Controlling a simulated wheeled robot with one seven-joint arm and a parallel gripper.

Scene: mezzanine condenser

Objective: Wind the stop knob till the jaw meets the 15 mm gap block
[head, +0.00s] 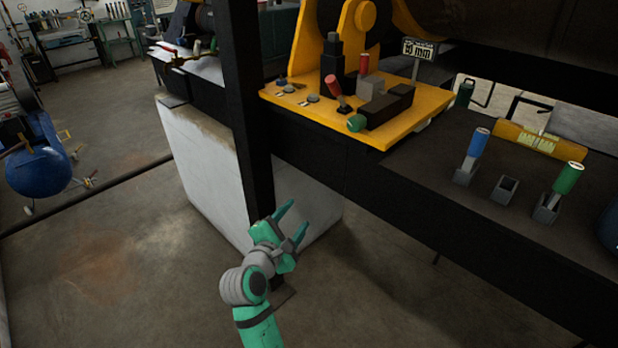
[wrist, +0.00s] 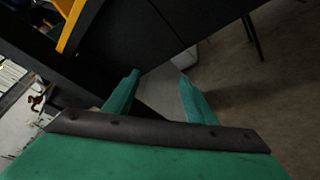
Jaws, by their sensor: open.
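A yellow base plate (head: 300,108) carries a black slide block (head: 388,106), a grey block (head: 370,87) and a green knob (head: 356,122) at its front. The knob seems to be the stop knob. A red-handled piece (head: 335,88) leans beside the slide, and a red cylinder (head: 365,63) stands behind. I cannot tell which part is the 15 mm gap block, or whether the jaw touches it. My gripper (head: 296,221) is open and empty, low in front of the bench and well apart from the plate. It also shows in the wrist view (wrist: 158,78).
A black post (head: 248,120) stands just behind my gripper. On the dark bench at right, a blue-handled piece (head: 477,145) and a green-handled piece (head: 567,180) sit in grey holders. The holder (head: 504,190) between them is empty. A small sign (head: 418,48) ends in "mm".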

